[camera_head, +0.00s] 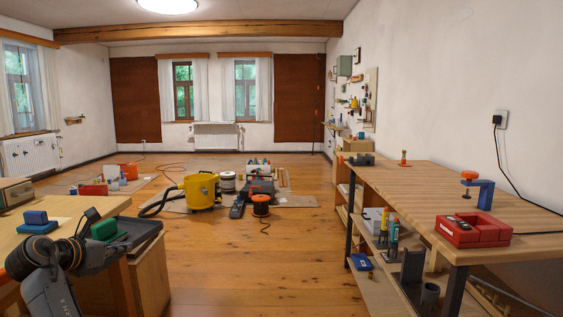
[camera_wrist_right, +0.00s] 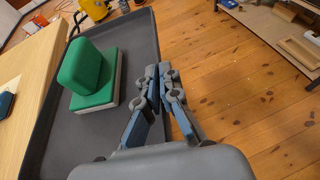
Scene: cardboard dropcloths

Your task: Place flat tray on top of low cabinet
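The flat tray (camera_head: 148,229) is dark grey with a raised rim and shows at the lower left in the head view, beside the light wood worktop. It fills the left middle of the right wrist view (camera_wrist_right: 139,42). A green block on a pale base (camera_wrist_right: 88,75) stands in it and also shows in the head view (camera_head: 104,229). My right gripper (camera_wrist_right: 160,72) has its fingers closed together at the tray's right rim, seemingly pinching it; in the head view the gripper (camera_head: 112,256) is at the tray's near side. My left gripper is out of view. A low wooden cabinet (camera_head: 355,145) stands at the back right.
A blue-topped block (camera_head: 37,218) lies on the left worktop (camera_head: 65,207). A workbench (camera_head: 430,195) with a red case (camera_head: 472,231) lines the right wall. A yellow vacuum (camera_head: 201,190) and tools stand on cardboard ahead. The middle wood floor (camera_head: 260,265) is clear.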

